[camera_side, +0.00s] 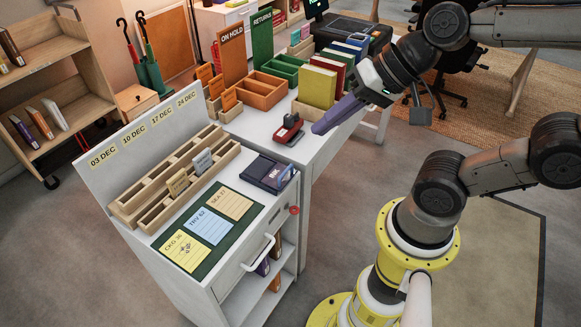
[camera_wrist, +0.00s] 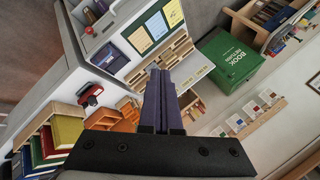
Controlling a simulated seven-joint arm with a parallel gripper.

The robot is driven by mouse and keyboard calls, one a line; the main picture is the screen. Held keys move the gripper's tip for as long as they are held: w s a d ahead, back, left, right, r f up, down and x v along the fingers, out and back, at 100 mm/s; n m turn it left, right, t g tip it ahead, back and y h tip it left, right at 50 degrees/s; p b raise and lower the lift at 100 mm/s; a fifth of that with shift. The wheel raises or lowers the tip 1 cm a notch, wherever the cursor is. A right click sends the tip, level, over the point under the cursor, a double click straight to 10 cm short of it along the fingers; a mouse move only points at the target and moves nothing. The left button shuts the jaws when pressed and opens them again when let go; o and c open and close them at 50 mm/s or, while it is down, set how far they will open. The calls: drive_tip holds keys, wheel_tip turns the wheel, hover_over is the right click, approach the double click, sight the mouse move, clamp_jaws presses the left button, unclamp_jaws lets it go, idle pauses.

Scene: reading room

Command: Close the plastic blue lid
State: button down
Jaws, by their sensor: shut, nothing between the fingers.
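A dark blue plastic case (camera_side: 268,172) lies on the right rear corner of the white cabinet top. A flap-like part stands up at its right side; I cannot tell clearly whether this is the lid. The case also shows small in the wrist view (camera_wrist: 106,57), at upper left. My gripper (camera_side: 322,127) has long purple-grey fingers and is shut and empty. It is above the white desk, to the upper right of the case and well apart from it. In the wrist view the shut fingers (camera_wrist: 157,72) point up the middle.
Upright books (camera_side: 317,86) and wooden trays (camera_side: 262,90) stand behind. On the cabinet are a slotted wooden rack (camera_side: 170,185) and a green mat (camera_side: 165,240) with cards.

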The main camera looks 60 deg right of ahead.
sight(287, 171)
drive_tip(key=w+d+f+m+t, duration=0.25)
drive_tip(key=w+m, duration=0.45)
drive_tip(key=m, duration=0.7)
drive_tip(key=s+d+f+m+g+h, duration=0.1)
drive_tip(key=d+f+m+g+h, duration=0.1)
drive_tip(key=d+f+m, duration=0.4)
drive_tip(key=d+f+m+g+h, duration=0.1)
drive_tip(key=d+f+m, duration=0.2)
drive_tip(key=f+m, duration=0.45)
drive_tip(key=shift+m, duration=0.35)
drive_tip(key=shift+x, duration=6.65)
drive_tip(key=w, duration=0.8)
drive_tip(key=shift+a, duration=0.1)
